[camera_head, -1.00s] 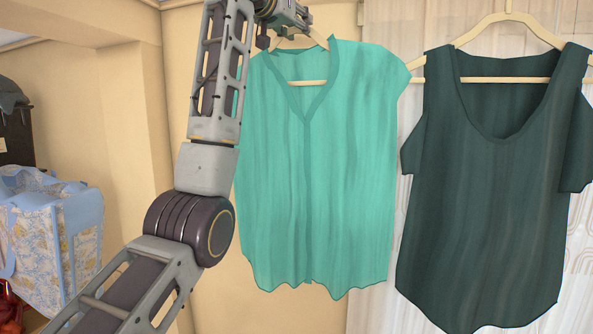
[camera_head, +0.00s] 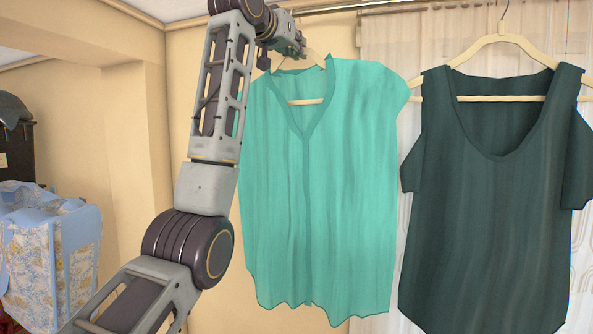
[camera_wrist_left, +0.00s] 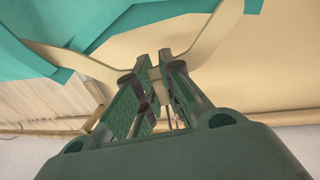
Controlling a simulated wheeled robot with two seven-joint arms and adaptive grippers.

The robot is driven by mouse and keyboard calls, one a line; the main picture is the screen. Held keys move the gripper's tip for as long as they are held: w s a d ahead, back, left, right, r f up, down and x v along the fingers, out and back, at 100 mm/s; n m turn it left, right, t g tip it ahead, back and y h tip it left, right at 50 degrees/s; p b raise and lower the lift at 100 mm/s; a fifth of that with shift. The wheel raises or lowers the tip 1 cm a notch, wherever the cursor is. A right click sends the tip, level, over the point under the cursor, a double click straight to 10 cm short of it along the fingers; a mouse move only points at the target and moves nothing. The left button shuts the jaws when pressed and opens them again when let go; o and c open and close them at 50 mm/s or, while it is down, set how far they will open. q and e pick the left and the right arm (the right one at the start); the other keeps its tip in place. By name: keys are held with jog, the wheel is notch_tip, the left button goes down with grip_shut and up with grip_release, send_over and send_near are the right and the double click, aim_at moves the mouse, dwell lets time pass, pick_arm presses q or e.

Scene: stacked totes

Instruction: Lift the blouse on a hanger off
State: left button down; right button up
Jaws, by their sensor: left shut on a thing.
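The teal sleeveless blouse (camera_head: 345,190) hangs on a cream hanger (camera_head: 308,101), upright and facing me. My left gripper (camera_head: 299,52) is at the top of this hanger, just above the collar. In the left wrist view, the fingers of my left gripper (camera_wrist_left: 152,82) are shut on the middle of the cream hanger (camera_wrist_left: 105,72), whose arms spread to both sides. Teal cloth (camera_wrist_left: 50,50) shows at the upper left there. The hanger's hook is mostly hidden behind the gripper. My right gripper is not in view.
A dark green top (camera_head: 480,220) hangs on another cream hanger (camera_head: 515,41) close on the right. A metal rail (camera_head: 410,6) runs along the top. A pale curtain (camera_head: 390,45) is behind. A blue floral bag (camera_head: 50,250) stands at the left.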

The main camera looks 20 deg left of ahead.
pick_arm(q)
jog(key=shift+r, duration=1.75)
jog(key=shift+s, duration=0.2)
jog(key=shift+s+a+b, duration=0.15)
jog(key=shift+s+b, duration=0.3)
jog(key=shift+s, duration=0.2)
jog(key=shift+s+a+b, duration=0.15)
jog(key=shift+s+b, duration=0.3)
jog(key=shift+s, duration=0.2)
jog(key=s+a+b, duration=0.3)
jog(key=s+b, duration=0.1)
jog(key=s, duration=1)
jog(key=shift+s+b, duration=0.4)
jog(key=shift+w, duration=0.15)
